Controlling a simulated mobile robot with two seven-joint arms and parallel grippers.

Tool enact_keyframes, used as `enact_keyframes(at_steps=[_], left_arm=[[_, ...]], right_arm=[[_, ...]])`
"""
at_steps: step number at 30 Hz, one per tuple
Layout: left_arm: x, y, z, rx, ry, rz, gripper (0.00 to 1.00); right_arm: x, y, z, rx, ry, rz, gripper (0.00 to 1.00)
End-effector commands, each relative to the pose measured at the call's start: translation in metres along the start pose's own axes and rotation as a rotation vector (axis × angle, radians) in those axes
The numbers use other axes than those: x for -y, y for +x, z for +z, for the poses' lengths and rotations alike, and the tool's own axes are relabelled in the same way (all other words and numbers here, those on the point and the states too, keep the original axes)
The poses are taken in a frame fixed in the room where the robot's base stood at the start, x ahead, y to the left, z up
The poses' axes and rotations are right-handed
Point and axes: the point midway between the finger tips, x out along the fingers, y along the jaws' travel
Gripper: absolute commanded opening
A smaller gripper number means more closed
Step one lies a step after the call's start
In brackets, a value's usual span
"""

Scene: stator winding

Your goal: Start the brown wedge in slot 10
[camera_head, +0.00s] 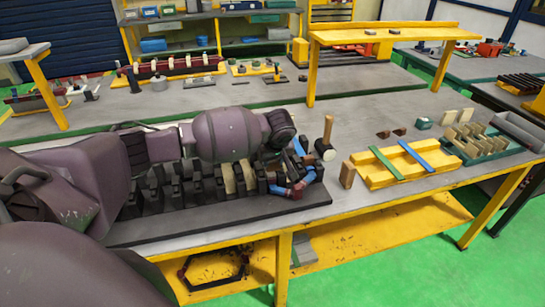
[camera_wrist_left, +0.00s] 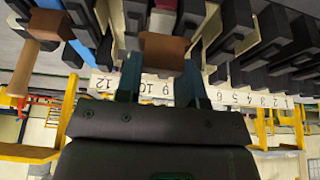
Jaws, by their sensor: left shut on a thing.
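The brown wedge (camera_wrist_left: 164,53) shows in the left wrist view, held between the two teal fingers of my left gripper (camera_wrist_left: 160,70), which is shut on it. It is close to the row of black stator teeth (camera_wrist_left: 240,25). The number strip (camera_wrist_left: 265,98) runs behind the fingers, with 9 and 10 showing between them; one finger covers part of it. I cannot tell whether the wedge tip is inside a slot. In the head view my left gripper (camera_head: 298,148) is at the right end of the stator (camera_head: 165,190), and the held wedge is hidden. My right gripper is not in view.
A mallet (camera_head: 326,140) stands close right of my left gripper, with a wooden block (camera_head: 347,175) near it. Two small brown pieces (camera_head: 392,133), a yellow tray (camera_head: 405,175) and a green rack (camera_head: 500,152) lie further right. Red and blue pieces (camera_head: 297,187) are at the stator's right end.

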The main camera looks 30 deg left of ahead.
Motion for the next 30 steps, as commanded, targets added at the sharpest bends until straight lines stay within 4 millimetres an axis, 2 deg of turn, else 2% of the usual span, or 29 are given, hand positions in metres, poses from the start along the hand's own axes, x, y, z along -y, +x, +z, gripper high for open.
enact_keyframes(at_steps=[10, 30], left_arm=[[0.000, 0.020, 0.009, 0.001, 0.001, -0.001, 0.12], [0.000, 0.037, 0.016, 0.001, 0.000, -0.001, 0.12]], right_arm=[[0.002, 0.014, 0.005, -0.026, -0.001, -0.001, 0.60], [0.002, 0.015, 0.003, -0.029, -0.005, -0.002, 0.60]])
